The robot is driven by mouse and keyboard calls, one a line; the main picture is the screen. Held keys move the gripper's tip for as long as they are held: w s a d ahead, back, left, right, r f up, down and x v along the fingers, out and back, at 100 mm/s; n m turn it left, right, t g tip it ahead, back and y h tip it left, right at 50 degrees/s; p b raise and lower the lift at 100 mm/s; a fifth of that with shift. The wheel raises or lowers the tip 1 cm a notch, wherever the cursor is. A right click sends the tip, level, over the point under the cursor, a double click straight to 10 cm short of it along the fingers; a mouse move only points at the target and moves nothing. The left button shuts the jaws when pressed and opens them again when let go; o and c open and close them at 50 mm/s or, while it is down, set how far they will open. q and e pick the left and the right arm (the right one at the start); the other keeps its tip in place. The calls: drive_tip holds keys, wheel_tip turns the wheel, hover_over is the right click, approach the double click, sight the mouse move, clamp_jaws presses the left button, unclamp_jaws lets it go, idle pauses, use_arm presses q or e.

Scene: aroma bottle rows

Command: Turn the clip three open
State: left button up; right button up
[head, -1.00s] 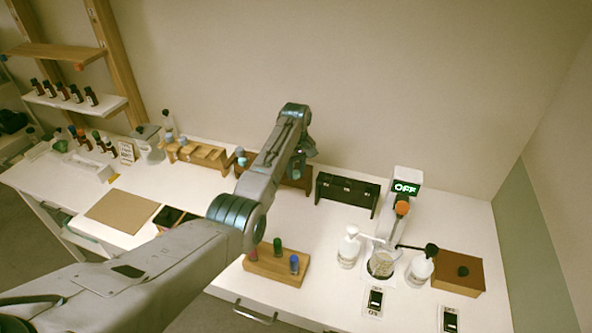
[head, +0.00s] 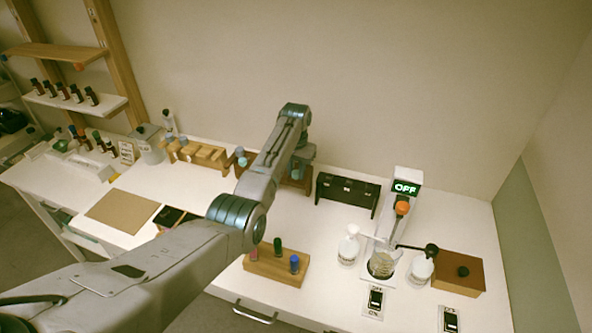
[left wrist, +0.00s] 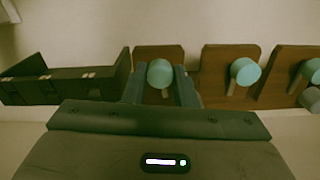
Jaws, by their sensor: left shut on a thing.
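A dark-brown wooden stand (head: 290,182) with teal round clip knobs stands at the back of the table, partly hidden by my left arm. It also shows in the left wrist view (left wrist: 218,92). My left gripper (left wrist: 160,88) is shut on the teal clip knob (left wrist: 159,72) at the end of the stand nearest the black rack. Other teal knobs, such as this one (left wrist: 245,71), sit to its right in the wrist view. In the head view my left gripper (head: 300,165) is mostly behind its own arm. My right gripper is not in view.
The black rack (head: 346,190) stands close beside the clip stand. A light wooden rack (head: 196,154) is to its left. A wooden block with coloured vials (head: 275,266) is in front. Glassware and a device reading OFF (head: 406,188) are at the right.

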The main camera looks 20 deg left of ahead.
use_arm(q)
drive_tip(key=shift+w+r+m, duration=0.1)
drive_tip(key=shift+r+m, duration=0.1)
drive_tip(key=shift+m, duration=0.5)
drive_tip(key=o, duration=1)
drive_tip(key=shift+f, duration=0.1)
